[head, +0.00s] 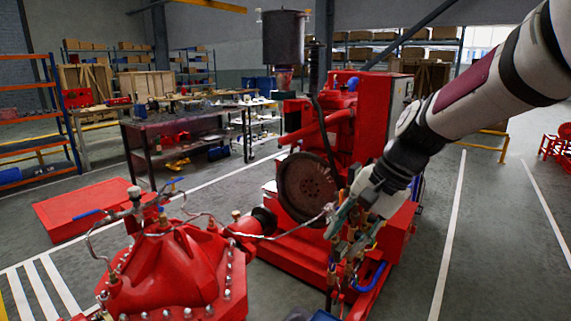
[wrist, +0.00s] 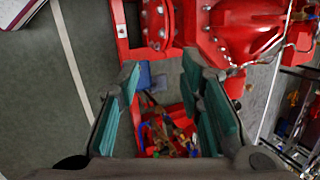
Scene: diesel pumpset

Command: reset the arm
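My arm (head: 475,95) reaches in from the upper right in the head view. My gripper (head: 350,225) hangs at its lower end, in front of the red diesel pumpset (head: 345,130). In the wrist view my gripper (wrist: 165,105) shows two teal-padded fingers set wide apart, with nothing held between them. Below the gap lie red machine parts and a cluster of small coloured fittings (wrist: 165,135). I cannot tell how far the fingertips are from them.
A red domed casing (head: 175,270) with pipes fills the front left. A dark flywheel disc (head: 308,188) sits left of my gripper. The floor (head: 490,230) at right is clear.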

